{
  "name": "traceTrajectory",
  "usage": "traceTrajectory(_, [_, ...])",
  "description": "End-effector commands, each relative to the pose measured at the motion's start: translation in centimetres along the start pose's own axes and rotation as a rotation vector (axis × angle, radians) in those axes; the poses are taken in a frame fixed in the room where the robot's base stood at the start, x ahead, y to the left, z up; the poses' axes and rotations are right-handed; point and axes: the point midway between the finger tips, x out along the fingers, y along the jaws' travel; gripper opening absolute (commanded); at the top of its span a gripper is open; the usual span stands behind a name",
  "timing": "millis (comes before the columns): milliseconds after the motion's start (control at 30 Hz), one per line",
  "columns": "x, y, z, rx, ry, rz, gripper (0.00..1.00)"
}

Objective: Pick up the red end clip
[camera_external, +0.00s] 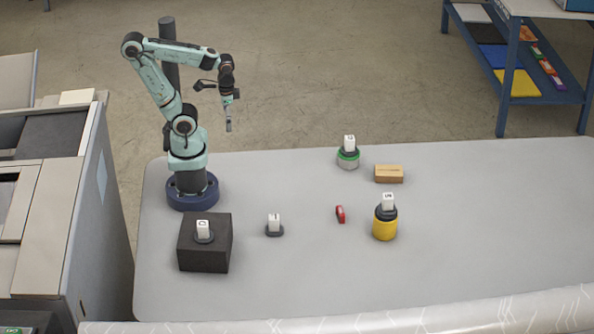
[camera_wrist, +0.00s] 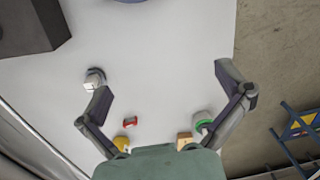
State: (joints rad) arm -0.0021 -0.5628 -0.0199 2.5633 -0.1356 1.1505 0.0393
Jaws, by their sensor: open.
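The small red end clip (camera_external: 340,214) lies on the grey table, right of the middle of the tabletop group in the external view. In the wrist view the red end clip (camera_wrist: 130,122) shows between my fingers, nearer the left one, with nothing hiding it. My gripper (camera_external: 229,127) hangs high above the far edge of the table, well to the left of and behind the clip. In the wrist view my gripper (camera_wrist: 163,77) has its fingers spread wide with nothing between the tips.
A yellow-based item (camera_external: 385,228) stands right of the clip. A wooden block (camera_external: 389,174) and a green-ringed item (camera_external: 348,158) stand behind it. A white-topped piece (camera_external: 274,225) and a black box (camera_external: 205,248) are to the left. A pale roll (camera_external: 400,315) runs along the front edge.

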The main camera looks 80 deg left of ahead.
Motion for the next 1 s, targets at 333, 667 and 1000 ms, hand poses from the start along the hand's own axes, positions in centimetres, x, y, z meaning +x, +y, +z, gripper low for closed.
traceTrajectory(333, [-0.1, 0.0, -0.1, -0.039, 0.001, 0.0, 1.0])
traceTrajectory(667, [-0.1, 0.0, -0.1, -0.037, 0.002, 0.0, 0.91])
traceTrajectory(1000, [-0.8, 0.1, -3.0, -0.121, 0.139, 0.01, 0.91])
